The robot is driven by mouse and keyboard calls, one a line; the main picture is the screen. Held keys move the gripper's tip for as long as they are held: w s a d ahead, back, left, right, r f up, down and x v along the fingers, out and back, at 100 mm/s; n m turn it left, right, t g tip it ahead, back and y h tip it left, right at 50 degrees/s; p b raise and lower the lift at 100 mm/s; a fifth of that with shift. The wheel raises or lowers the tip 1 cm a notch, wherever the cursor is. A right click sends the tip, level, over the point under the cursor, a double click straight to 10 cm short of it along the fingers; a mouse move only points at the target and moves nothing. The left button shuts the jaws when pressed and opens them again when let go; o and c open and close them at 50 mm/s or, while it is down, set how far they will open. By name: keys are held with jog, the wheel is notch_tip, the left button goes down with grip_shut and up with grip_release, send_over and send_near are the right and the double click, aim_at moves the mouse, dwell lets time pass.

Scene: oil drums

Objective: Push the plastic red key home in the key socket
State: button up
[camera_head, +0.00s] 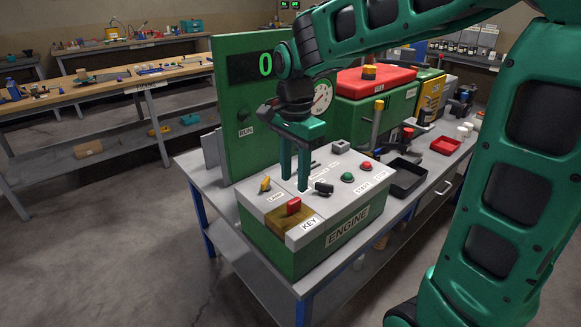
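The red key (293,206) is on the brown plate (303,221) at the front left of the engine box's top, beside the "KEY" label. The key socket is hidden beneath it, and I cannot tell how deep the key sits. My gripper (294,183) points down over the panel, just behind the key as seen here. Its two fingers are apart with nothing visible between them. The fingertips look close to the panel top; I cannot tell whether they touch it.
The green engine box (323,244) also carries a yellow switch (265,184), a black knob (323,188), a green button (347,177) and a red button (366,166). A green display board (241,133) stands behind it. A black tray (405,177) lies to the right.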

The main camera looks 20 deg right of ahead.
aim_at(294, 200)
notch_tip(294, 200, down, 8)
jog(key=shift+f, duration=0.2)
dwell(0.3)
grip_shut()
jog(key=c, duration=0.9)
grip_release()
jog(key=shift+s+f, duration=0.2)
jog(key=shift+f, duration=0.2)
grip_shut()
